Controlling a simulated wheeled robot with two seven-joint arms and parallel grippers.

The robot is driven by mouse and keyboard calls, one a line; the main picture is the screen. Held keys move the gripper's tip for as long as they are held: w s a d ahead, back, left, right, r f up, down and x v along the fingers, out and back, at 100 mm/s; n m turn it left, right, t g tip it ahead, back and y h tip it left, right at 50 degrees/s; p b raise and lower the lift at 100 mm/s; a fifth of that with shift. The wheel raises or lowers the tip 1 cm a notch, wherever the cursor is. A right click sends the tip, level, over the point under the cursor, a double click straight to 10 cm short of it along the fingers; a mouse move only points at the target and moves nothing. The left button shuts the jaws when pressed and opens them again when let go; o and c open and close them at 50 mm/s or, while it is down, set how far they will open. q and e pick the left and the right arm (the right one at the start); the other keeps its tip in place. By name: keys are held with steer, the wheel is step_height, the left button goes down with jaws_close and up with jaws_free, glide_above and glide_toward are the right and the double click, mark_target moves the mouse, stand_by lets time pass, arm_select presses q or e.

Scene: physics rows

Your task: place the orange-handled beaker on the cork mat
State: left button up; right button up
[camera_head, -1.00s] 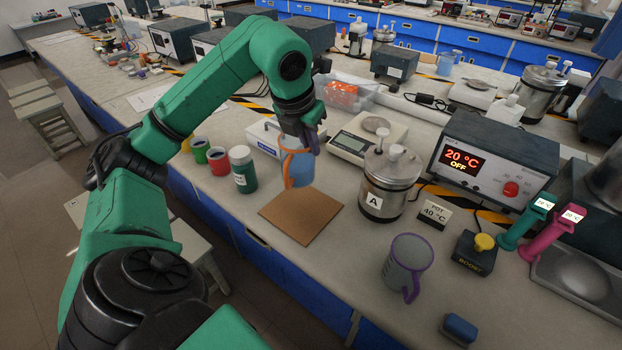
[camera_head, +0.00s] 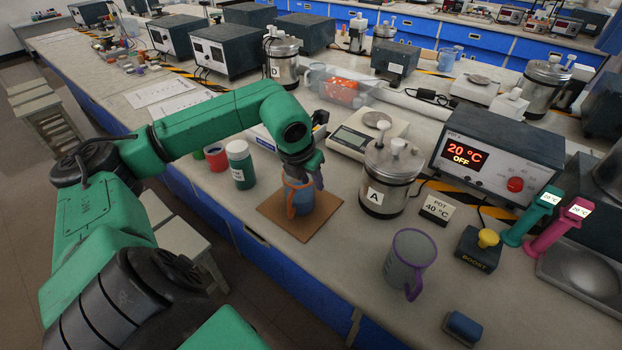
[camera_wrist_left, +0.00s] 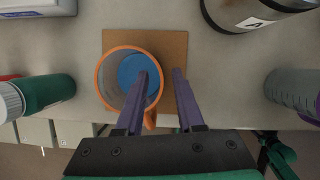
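The orange-handled beaker (camera_head: 301,200) stands upright over the middle of the cork mat (camera_head: 270,208) and appears to rest on it. In the left wrist view, its orange rim and blue contents (camera_wrist_left: 130,72) show from above, with the brown mat (camera_wrist_left: 171,45) around it. My left gripper (camera_wrist_left: 164,75) is just above and at the beaker's right side. Its two purple fingers straddle the beaker's wall, one over the inside and one outside, with a visible gap between them. The orange handle points toward the gripper's base. My right gripper is out of view.
Pot A (camera_head: 388,178) stands close to the right of the mat. A green-bodied jar (camera_head: 241,165) is to its left. A purple-handled beaker (camera_head: 409,262) stands at the front right. A scale (camera_head: 368,135) is behind. Bare table lies between the mat and the purple-handled beaker.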

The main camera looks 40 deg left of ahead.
arm_select(q)
steer(key=v, duration=1.2)
steer(key=shift+b, duration=0.35)
